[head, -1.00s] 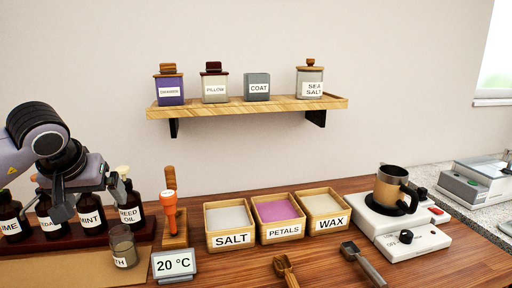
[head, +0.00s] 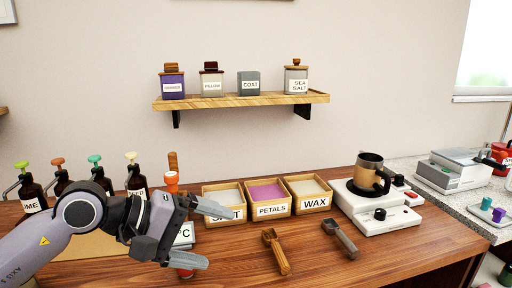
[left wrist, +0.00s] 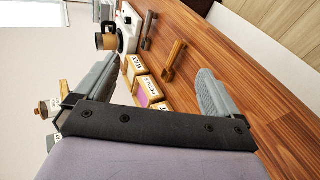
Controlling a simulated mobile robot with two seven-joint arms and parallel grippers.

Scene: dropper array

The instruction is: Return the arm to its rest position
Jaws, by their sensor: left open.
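My left gripper (head: 196,236) is open and empty in the head view. It hangs over the front left of the wooden table, its fingers pointing right. It hides most of the temperature display (head: 185,234) and part of the salt box (head: 222,193). In the left wrist view its two fingers (left wrist: 152,88) are spread wide with nothing between them but the table and boxes beyond. My right gripper is not in view.
Dropper bottles (head: 32,195) stand behind my left arm. The petals box (head: 268,197) and wax box (head: 308,194) are right of the gripper. Two scoops (head: 276,251) lie in front. A hot plate (head: 372,211) holds a mug (head: 368,174). A shelf (head: 240,101) hangs above.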

